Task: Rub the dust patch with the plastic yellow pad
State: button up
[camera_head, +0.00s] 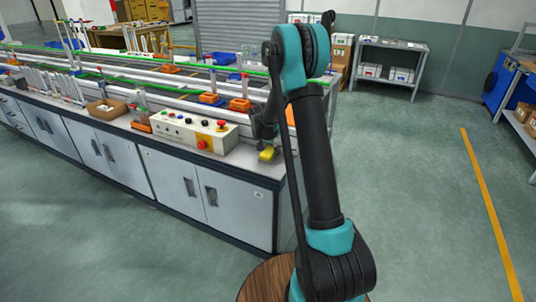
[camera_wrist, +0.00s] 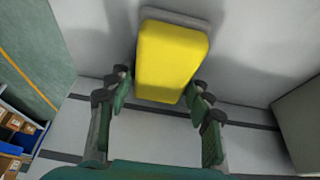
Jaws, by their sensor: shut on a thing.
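The yellow pad (camera_head: 267,154) is at the right end of the white counter, beside the control box. It shows large in the wrist view (camera_wrist: 171,60), between the two fingers of my gripper (camera_wrist: 160,88). My gripper is shut on the pad by its sides. In the head view my gripper (camera_head: 265,143) points down at the counter and is partly hidden by my arm. A grey strip (camera_wrist: 178,14) shows at the pad's far edge; I cannot tell whether it is the pad's underside or dust. I cannot clearly make out the dust patch.
A control box (camera_head: 197,131) with a red button stands left of the pad. A cardboard box (camera_head: 106,110) and glassware stand farther left. The conveyor line (camera_head: 150,80) runs behind. The counter's front edge and right end are close to the pad. Open floor lies to the right.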

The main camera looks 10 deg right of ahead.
jog(key=shift+w+d+r, duration=0.1)
jog(key=shift+w+d, duration=0.5)
jog(key=shift+w, duration=0.2)
jog(key=shift+r, duration=0.1)
jog(key=shift+w+d+r, duration=0.1)
jog(key=shift+r, duration=2.85)
jog(key=shift+r, duration=1.55)
